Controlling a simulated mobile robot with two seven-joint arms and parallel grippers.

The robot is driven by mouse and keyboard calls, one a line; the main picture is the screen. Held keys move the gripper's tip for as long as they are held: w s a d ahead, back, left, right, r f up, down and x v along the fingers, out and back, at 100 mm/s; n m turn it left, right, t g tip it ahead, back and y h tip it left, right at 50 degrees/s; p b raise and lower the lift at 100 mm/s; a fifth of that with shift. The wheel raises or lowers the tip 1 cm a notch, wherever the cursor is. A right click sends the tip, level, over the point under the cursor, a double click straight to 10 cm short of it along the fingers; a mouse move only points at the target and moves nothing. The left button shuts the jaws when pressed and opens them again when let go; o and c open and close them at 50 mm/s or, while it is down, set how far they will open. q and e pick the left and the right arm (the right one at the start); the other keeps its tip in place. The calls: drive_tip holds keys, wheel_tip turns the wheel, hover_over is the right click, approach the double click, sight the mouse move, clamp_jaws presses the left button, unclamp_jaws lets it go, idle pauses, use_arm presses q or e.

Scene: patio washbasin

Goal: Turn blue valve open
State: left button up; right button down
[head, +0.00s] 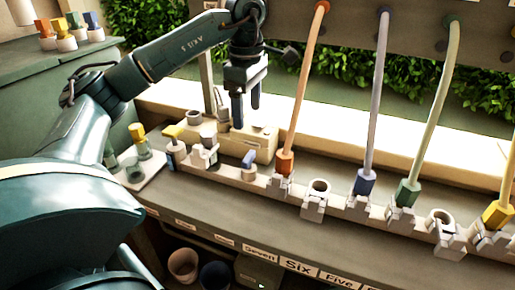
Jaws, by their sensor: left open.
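A blue valve handle (249,159) stands on a pale fitting in the row at the front of the bench, left of the orange-ended hose. My left gripper (246,114) points down, above and slightly left of the blue handle in the picture. Its two dark fingers are apart with nothing between them. A beige block (258,146) lies behind the handle, below the fingers. I cannot tell whether the fingers touch the block. The valve's inner state is not visible. My right gripper is out of view.
Hoses with orange (285,162), blue (366,182), green (407,193) and yellow (497,214) ends hang down to the holder row. A yellow-handled valve (173,132) stands to the left. More coloured valves (67,34) sit on the green cabinet.

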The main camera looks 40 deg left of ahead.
sight(248, 156)
use_arm(q)
wheel_tip(248, 156, down, 12)
drive_tip(key=shift+s+b, duration=0.1)
drive_tip(key=shift+b, duration=0.25)
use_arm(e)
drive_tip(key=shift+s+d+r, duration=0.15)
use_arm(q)
drive_tip(key=shift+c, duration=0.5)
drive_tip(key=c, duration=0.9)
